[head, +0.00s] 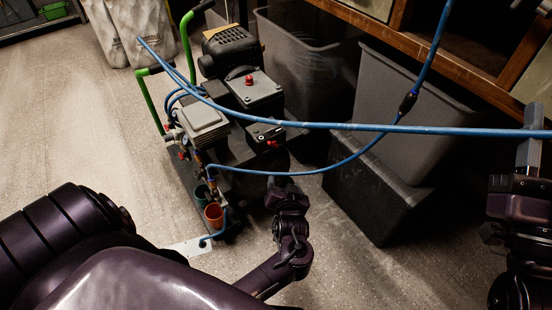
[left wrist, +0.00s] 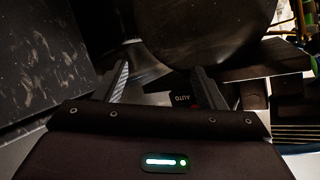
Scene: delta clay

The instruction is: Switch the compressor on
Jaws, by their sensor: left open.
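The compressor (head: 205,118) stands on the floor left of centre in the head view, with green handles, a black motor and blue hoses. A red knob (head: 249,79) sits on its dark top box. A smaller black switch box (head: 264,136) with a red part faces front. My left gripper (head: 283,180) is just below and in front of this box. In the left wrist view, its open fingers (left wrist: 162,82) are apart with nothing gripped. An upside-down "AUTO" label (left wrist: 183,101) shows beyond them, near the right finger. My right gripper (head: 530,140) is at the right edge, its jaws unclear.
A blue hose (head: 340,127) crosses above my left gripper, and another loops near it. Grey bins (head: 405,115) and a black box (head: 372,185) stand to the right, beside a wooden bench (head: 440,55). Pale bags (head: 130,30) stand at the back left. Floor at left is clear.

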